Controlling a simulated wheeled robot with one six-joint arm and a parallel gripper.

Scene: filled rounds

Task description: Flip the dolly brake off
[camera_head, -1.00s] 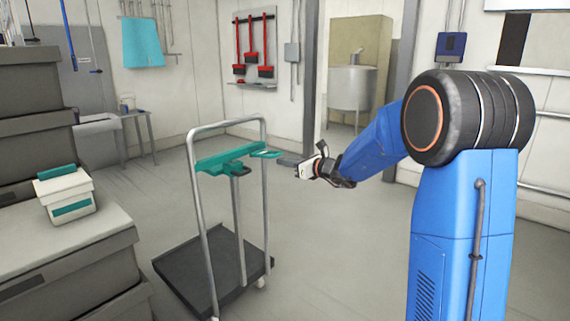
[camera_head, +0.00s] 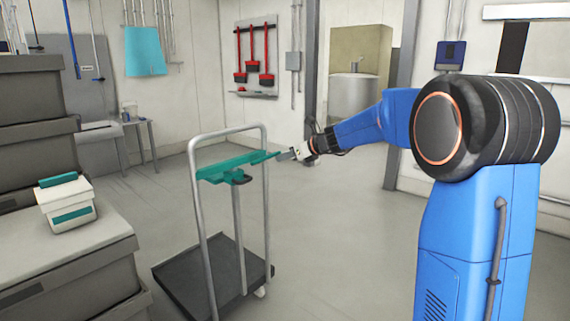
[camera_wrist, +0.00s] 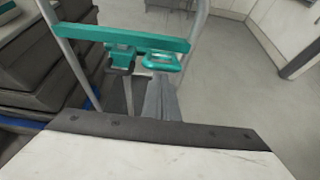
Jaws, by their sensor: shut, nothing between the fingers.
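The dolly (camera_head: 204,240) is a grey tube-framed cart with a dark flat deck, left of centre in the head view. A teal crossbar (camera_head: 220,172) spans its frame, with a dark grip (camera_head: 240,178) below it. The teal brake lever (camera_head: 264,157) sticks out at the bar's right end and looks thin and slanted. It shows as a looped handle in the wrist view (camera_wrist: 160,62). My gripper (camera_head: 284,155) is shut and empty, its tips close to the lever's outer end. In the wrist view the grey fingers (camera_wrist: 161,88) sit just below the loop. I cannot tell if they touch.
Dark stacked crates (camera_head: 80,262) stand at the left, with a white and teal box (camera_head: 66,204) on top. The floor right of the dolly is clear.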

